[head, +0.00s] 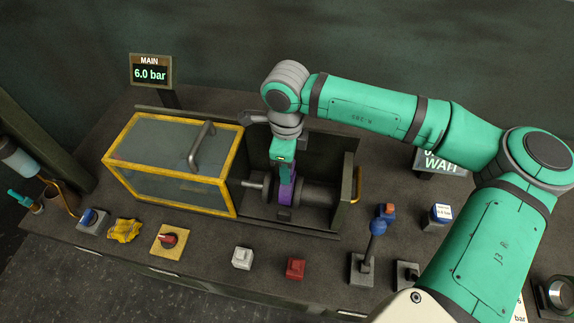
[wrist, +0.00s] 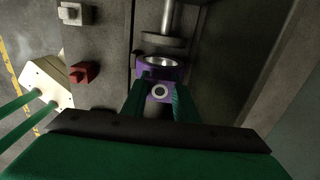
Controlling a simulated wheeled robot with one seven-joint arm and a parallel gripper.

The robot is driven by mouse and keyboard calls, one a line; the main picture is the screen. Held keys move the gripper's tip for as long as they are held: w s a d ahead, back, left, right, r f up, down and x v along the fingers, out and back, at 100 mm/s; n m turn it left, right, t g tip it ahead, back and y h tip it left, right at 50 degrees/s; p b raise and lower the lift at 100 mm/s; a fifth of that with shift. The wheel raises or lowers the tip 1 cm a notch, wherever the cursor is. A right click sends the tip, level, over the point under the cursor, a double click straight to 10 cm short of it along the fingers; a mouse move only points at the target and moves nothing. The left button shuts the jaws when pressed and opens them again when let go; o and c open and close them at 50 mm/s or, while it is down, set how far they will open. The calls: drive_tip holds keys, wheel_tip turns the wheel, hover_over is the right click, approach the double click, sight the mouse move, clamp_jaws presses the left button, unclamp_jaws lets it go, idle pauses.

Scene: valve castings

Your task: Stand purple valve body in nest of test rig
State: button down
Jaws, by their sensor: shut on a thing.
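The purple valve body (head: 286,189) is inside the open bay of the test rig (head: 322,222). My gripper (head: 284,172) reaches down into the bay from above and is shut on the valve body. In the wrist view the valve body (wrist: 159,72) shows a round open bore and a pale ring on its face, between my two green fingers (wrist: 158,103). A metal ram (head: 255,184) lies close to its left in the head view, and a dark cylinder (head: 318,193) to its right. The nest under the valve body is hidden, so I cannot tell whether it is seated.
The yellow-framed guard (head: 172,165) stands left of the bay, leaving it open. A white button (head: 242,258), a red button (head: 295,268), a red knob (head: 169,239) and a blue-topped lever (head: 376,228) stand along the front. A display (head: 150,73) reads MAIN 6.0 bar.

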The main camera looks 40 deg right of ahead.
drive_tip(key=shift+f, duration=0.85)
drive_tip(key=c, duration=1.3)
unclamp_jaws()
drive_tip(key=shift+c, duration=0.2)
drive_tip(key=shift+f, duration=0.1)
wheel_tip(320, 180, up, 11)
drive_tip(key=shift+s, duration=0.1)
